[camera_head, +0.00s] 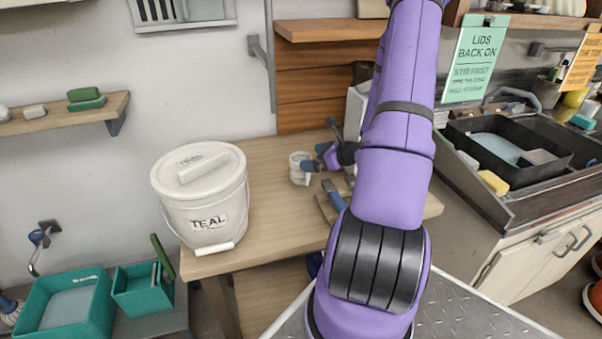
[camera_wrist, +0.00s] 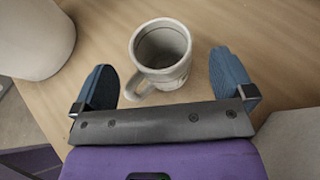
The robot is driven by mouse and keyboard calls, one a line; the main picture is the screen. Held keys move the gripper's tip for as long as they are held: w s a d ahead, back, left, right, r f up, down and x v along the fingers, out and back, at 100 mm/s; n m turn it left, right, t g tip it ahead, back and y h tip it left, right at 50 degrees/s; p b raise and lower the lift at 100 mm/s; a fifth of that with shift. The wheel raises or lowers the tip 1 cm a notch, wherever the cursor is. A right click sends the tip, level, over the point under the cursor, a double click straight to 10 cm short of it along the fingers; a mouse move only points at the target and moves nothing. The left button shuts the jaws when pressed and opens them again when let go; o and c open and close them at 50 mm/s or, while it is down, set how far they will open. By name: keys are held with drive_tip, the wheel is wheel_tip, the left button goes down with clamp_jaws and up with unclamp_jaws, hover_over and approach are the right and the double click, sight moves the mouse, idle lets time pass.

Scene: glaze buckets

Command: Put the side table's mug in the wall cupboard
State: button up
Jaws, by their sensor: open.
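A pale grey-white mug (camera_head: 299,167) stands upright on the wooden side table (camera_head: 262,160), right of the lidded bucket. In the wrist view the mug (camera_wrist: 161,50) shows from above, with its handle toward the lower left. My gripper (camera_head: 317,163) is beside the mug in the head view. In the wrist view my gripper (camera_wrist: 164,82) is open, with one blue finger on each side and the mug between and slightly beyond them. Neither finger visibly touches the mug. I cannot make out the wall cupboard for certain.
A white bucket labelled TEAL (camera_head: 203,200) stands on the table's left part, left of the mug. A wooden shelf (camera_head: 330,31) hangs above the table's back. A dark sink (camera_head: 500,150) is at right. Teal bins (camera_head: 68,305) are at lower left.

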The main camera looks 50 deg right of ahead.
sight(293, 158)
drive_tip(key=shift+x, duration=2)
drive_tip(key=shift+c, duration=0.5)
drive_tip(key=c, duration=1.4)
drive_tip(key=shift+r, duration=0.1)
